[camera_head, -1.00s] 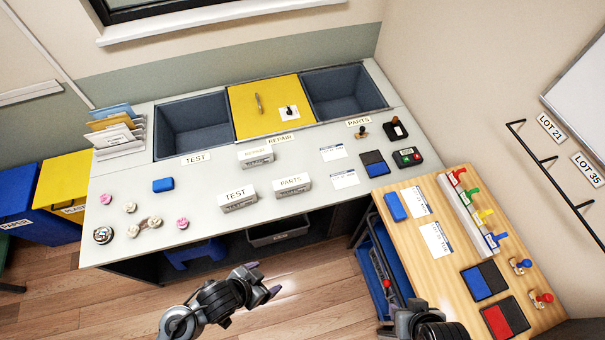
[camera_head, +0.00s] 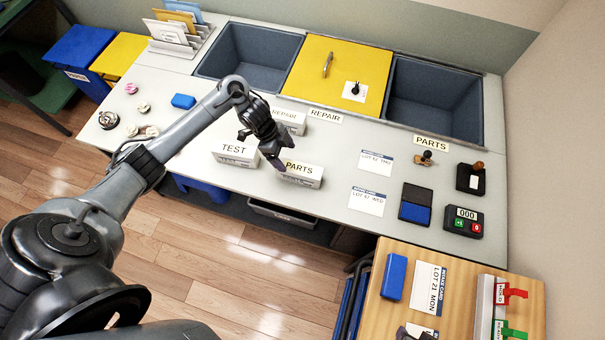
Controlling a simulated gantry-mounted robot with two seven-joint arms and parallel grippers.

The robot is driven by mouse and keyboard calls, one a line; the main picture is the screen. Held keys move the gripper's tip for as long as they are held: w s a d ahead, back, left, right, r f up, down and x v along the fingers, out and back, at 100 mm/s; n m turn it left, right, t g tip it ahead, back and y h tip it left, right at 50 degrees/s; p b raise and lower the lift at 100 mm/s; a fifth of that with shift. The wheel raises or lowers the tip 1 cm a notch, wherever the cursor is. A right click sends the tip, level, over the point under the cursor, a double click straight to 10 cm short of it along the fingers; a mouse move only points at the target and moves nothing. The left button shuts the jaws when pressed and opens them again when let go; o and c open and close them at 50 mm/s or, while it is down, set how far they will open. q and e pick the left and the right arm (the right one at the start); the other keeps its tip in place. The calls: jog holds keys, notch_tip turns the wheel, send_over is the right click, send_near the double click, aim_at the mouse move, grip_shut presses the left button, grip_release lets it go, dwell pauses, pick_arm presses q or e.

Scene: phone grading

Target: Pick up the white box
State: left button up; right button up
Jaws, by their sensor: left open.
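Three small white boxes stand on the grey worktop: the TEST box (camera_head: 234,154), the PARTS box (camera_head: 305,174) and the REPAIR box (camera_head: 291,121), which is partly behind my gripper. The labels mark them; which one is "the white box" cannot be told. My left gripper (camera_head: 265,148) is open and points down among them, its fingertips overlapping the left end of the PARTS box. Whether it touches cannot be told.
Behind the boxes are two dark bins (camera_head: 250,56) with a yellow panel (camera_head: 338,75) between. Intake cards (camera_head: 366,201), an ink pad (camera_head: 415,205) and a counter (camera_head: 463,221) lie to the right. A wooden desk (camera_head: 455,270) stands at front right.

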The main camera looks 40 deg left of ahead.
aim_at(298, 168)
pick_arm(q)
jog(key=x, duration=0.3)
jog(key=shift+w+d+f, duration=0.2)
jog(key=shift+w+d, duration=0.15)
jog(key=shift+d, duration=0.1)
jog(key=shift+b+x, duration=0.8)
jog(key=shift+x, duration=2.55)
jog(key=c, duration=1.3)
jog(key=shift+o, duration=0.2)
jog(key=shift+r, duration=0.1)
